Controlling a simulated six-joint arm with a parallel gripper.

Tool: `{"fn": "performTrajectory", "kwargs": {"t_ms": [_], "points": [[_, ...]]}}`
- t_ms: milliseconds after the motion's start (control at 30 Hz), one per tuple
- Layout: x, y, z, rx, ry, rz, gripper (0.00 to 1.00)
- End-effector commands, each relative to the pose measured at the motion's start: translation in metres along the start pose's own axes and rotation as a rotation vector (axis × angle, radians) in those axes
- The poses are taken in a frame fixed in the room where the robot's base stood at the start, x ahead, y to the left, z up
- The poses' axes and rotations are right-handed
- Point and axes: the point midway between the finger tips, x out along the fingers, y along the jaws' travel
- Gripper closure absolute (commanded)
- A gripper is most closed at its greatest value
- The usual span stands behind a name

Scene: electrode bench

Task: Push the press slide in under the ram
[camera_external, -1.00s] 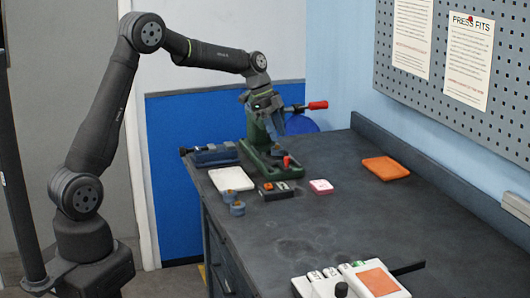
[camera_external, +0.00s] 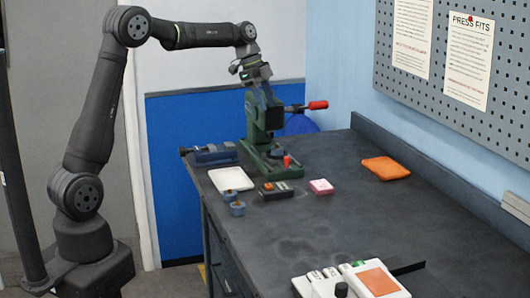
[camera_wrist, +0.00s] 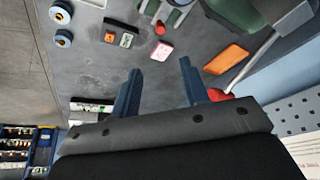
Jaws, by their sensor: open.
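The green press (camera_external: 256,133) stands at the back of the bench, with a red-tipped lever (camera_external: 317,105) out to the right. A red knob (camera_external: 287,160) stands at the front of its green base and appears to belong to the press slide. The knob also shows in the wrist view (camera_wrist: 160,28). How far the slide sits from the ram cannot be told. My gripper (camera_external: 264,88) is above and in front of the press head, overlapping it in the external view. In the wrist view its two blue fingers (camera_wrist: 160,66) are apart with nothing between them.
A blue vise (camera_external: 212,155), a white tray (camera_external: 240,184), two blue round pieces (camera_external: 237,209), a dark button box (camera_external: 276,193) and a pink block (camera_external: 321,186) lie nearby.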

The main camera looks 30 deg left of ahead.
Motion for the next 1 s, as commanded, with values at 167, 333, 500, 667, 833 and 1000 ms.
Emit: {"fn": "performTrajectory", "kwargs": {"t_ms": [167, 333, 500, 667, 833, 1000], "points": [[0.013, 0.020, -0.018, 0.344, -0.128, -0.029, 0.59], [0.023, 0.044, -0.040, 0.859, -0.320, -0.041, 0.59], [0.026, 0.060, -0.059, 1.293, -0.485, -0.022, 0.59], [0.026, 0.068, -0.069, 1.515, -0.572, -0.001, 0.59], [0.032, 0.067, -0.068, 1.568, -0.594, 0.008, 0.59], [0.056, 0.057, -0.057, 1.564, -0.592, 0.010, 0.59]]}}
